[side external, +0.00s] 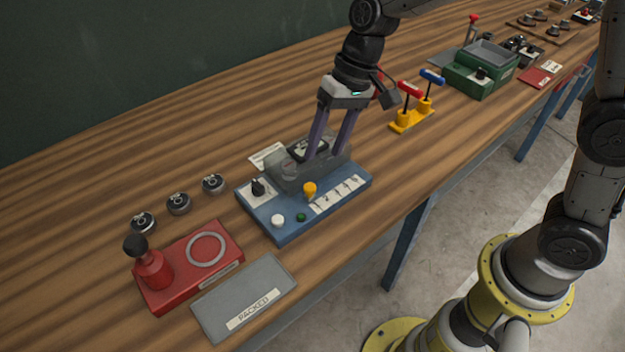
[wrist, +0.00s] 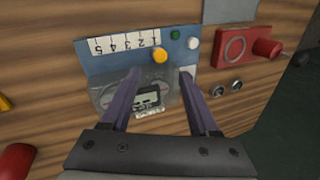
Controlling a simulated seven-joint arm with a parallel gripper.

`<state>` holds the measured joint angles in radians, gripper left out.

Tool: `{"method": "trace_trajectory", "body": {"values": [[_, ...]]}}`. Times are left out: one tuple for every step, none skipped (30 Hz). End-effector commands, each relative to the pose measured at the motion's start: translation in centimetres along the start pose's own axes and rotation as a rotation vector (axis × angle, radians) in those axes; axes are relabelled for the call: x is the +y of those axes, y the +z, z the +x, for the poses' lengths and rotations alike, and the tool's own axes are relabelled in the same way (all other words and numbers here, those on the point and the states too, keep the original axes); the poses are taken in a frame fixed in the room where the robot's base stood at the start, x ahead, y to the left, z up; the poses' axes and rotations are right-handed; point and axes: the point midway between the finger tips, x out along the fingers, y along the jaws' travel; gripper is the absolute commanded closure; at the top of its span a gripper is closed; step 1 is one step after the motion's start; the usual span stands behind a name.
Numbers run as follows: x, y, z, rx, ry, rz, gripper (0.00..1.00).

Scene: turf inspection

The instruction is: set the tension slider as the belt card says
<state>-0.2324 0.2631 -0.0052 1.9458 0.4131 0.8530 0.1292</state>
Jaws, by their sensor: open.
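A blue tester (side external: 283,228) sits on the bench, and its blue panel shows in the wrist view (wrist: 100,62). Its yellow slider knob (side external: 309,188) is near the 1 end of the white number strip (side external: 337,195); the wrist view also shows the knob (wrist: 160,55) and strip (wrist: 120,46), with numbers upside down. My gripper (side external: 325,155) is open above the tester's back part, its fingers either side of a small display (wrist: 147,99) under a clear cover (wrist: 108,93). A white card (side external: 267,155) lies behind the tester, partly hidden, its print unreadable.
A white button (side external: 278,220), green button (side external: 301,217) and black knob (side external: 257,187) are on the tester. A red fixture (side external: 175,290), grey PACKED mat (side external: 225,298) and three round parts (side external: 178,203) lie left. A yellow stand (side external: 410,120) with upright tools is right.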

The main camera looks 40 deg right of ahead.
Motion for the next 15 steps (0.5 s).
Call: {"method": "trace_trajectory", "body": {"values": [[0.0, 0.1, 1.2, -0.005, 0.002, 0.0, 0.39], [0.0, 0.1, 1.8, -0.005, 0.002, 0.0, 0.39], [0.0, 0.1, 2.6, -0.005, 0.002, 0.0, 0.39], [0.0, 0.1, 3.1, -0.004, 0.002, 0.0, 0.39], [0.0, 0.1, 3.7, -0.004, 0.002, 0.0, 0.39], [0.0, 0.1, 4.5, -0.004, 0.001, 0.0, 0.39], [0.0, 0.1, 5.0, -0.003, 0.001, -0.001, 0.39], [0.0, 0.1, 5.5, -0.004, 0.002, 0.0, 0.39], [0.0, 0.1, 6.2, -0.003, 0.001, 0.001, 0.39], [0.1, 0.1, 6.6, -0.003, 0.002, 0.001, 0.39], [0.1, 0.1, 7.0, -0.003, 0.002, 0.0, 0.39], [0.0, 0.1, 7.5, -0.002, 0.001, -0.001, 0.39], [0.0, 0.1, 7.8, -0.002, 0.0, 0.0, 0.39], [0.0, 0.0, 8.1, -0.001, 0.0, 0.0, 0.39], [0.0, 0.0, 8.4, 0.0, 0.0, 0.0, 0.39]]}}
